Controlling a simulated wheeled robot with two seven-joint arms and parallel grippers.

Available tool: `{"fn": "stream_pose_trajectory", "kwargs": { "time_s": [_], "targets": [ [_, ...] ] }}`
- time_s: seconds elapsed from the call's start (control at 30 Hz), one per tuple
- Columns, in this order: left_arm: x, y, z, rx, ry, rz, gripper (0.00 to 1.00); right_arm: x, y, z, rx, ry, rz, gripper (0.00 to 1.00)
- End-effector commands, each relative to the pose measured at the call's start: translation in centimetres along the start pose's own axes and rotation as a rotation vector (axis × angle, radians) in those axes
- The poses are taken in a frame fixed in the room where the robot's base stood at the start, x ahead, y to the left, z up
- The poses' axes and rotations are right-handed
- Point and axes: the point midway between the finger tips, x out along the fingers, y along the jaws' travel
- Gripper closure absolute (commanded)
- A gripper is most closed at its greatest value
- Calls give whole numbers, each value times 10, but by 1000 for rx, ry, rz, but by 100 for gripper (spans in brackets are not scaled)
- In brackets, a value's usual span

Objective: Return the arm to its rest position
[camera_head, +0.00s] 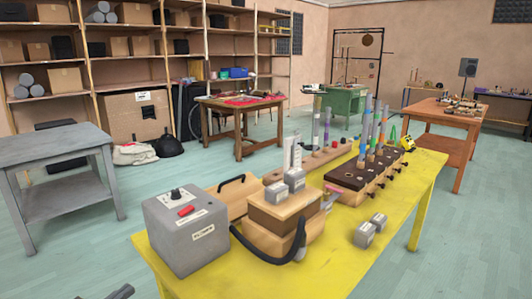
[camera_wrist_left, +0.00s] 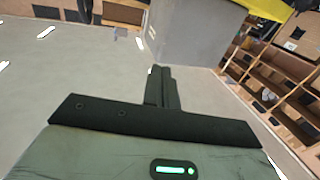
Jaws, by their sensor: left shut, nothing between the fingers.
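My left gripper (camera_head: 121,292) just shows at the bottom edge of the head view, left of the yellow table (camera_head: 345,272). In the left wrist view its dark fingers (camera_wrist_left: 161,72) are together with nothing between them. It is apart from the table and from the grey box (camera_head: 187,232) with a red button and a black knob. That box seems to be the grey shape in the left wrist view (camera_wrist_left: 192,30). The rest of my left arm is hidden in the head view. My right gripper is not in view.
The yellow table carries wooden blocks (camera_head: 285,210), a black hose (camera_head: 290,247), small grey blocks (camera_head: 365,235) and several upright coloured tubes (camera_head: 378,125). A grey side table (camera_head: 50,148) stands at the left. The floor (camera_head: 75,240) between is clear.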

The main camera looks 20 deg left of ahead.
Motion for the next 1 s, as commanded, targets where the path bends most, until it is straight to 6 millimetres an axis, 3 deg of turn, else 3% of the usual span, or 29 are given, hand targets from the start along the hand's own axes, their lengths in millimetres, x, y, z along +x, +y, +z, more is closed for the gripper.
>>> {"fn": "stream_pose_trajectory", "kwargs": {
  "time_s": [0.23, 0.43, 0.7, 1.0],
  "targets": [
    [1, 54, 54, 3, -291, -180, 100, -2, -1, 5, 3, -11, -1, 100],
    [-25, 124, 87, 11, -660, -251, 100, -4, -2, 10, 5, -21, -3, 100],
    [-67, 188, 89, 19, -988, -201, 100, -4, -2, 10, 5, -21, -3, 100],
    [-103, 231, 76, 19, -1195, -111, 100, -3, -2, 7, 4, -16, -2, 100]
  ]
}}
